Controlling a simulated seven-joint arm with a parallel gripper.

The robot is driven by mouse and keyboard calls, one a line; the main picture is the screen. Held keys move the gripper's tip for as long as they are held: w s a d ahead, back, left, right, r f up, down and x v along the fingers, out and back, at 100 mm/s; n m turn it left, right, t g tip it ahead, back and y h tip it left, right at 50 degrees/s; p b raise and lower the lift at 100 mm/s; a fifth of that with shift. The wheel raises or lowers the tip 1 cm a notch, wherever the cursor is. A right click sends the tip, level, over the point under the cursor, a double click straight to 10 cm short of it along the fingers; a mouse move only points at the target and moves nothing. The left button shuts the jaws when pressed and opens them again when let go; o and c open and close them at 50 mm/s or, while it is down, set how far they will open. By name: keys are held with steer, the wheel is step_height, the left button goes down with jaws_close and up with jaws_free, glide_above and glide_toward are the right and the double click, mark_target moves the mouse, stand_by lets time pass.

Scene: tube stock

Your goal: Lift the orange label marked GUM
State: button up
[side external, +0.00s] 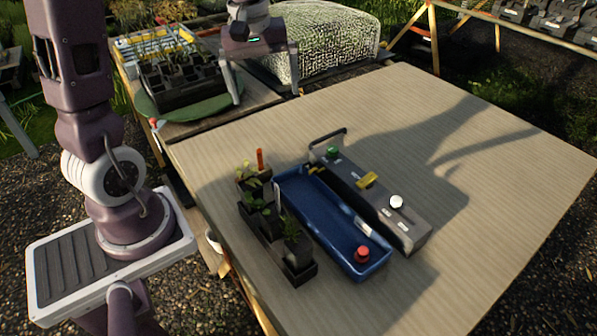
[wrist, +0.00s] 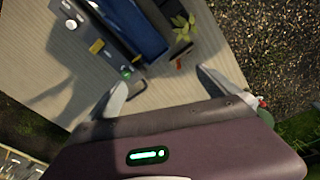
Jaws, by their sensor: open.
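The orange label (side external: 260,159) stands upright as a narrow strip at the back end of a dark tray of seedlings. It also shows, small, in the wrist view (wrist: 179,64), between the fingers in the picture and nearer the right one. Its lettering is too small to read. My gripper (side external: 266,97) is open and empty, with its fingers wide apart, high beyond the back edge of the table and clear of the label. Its two fingers also show in the wrist view (wrist: 162,77).
The seedling tray (side external: 277,250) has leafy plants beside the label. A blue trough (side external: 305,200) holding a red knob (side external: 362,253) stands right of it. Beyond is a grey box (side external: 350,188) with a raised handle. The table's right side (side external: 480,180) is clear.

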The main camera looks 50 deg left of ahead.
steer(key=s+d+r+m+t, duration=0.2)
steer(key=s+d+r+m, duration=0.4)
steer(key=s+d, duration=0.2)
steer(key=shift+d, duration=0.85)
steer(key=s+d+m, duration=0.1)
steer(key=s+m, duration=0.1)
steer(key=s+d+m+t, duration=0.1)
steer(key=s+d+m, duration=0.1)
steer(key=s, duration=0.1)
steer(key=s+d+m, duration=0.1)
steer(key=s+m, duration=0.1)
steer(key=s, duration=0.1)
steer(key=shift+s+d+t+h, duration=0.1)
steer(key=shift+d+t+h, duration=0.2)
steer(key=shift+t, duration=0.1)
steer(key=shift+c, duration=0.2)
steer(key=shift+s+d+m, duration=0.15)
steer(key=shift+s+m, duration=0.15)
steer(key=shift+s, duration=0.05)
steer(key=c, duration=1.3)
steer(key=n+g, duration=0.5)
steer(key=n, duration=1.3)
glide_above(260, 159)
step_height(260, 159, down, 26)
step_height(260, 159, down, 7)
steer(key=shift+f, duration=0.15)
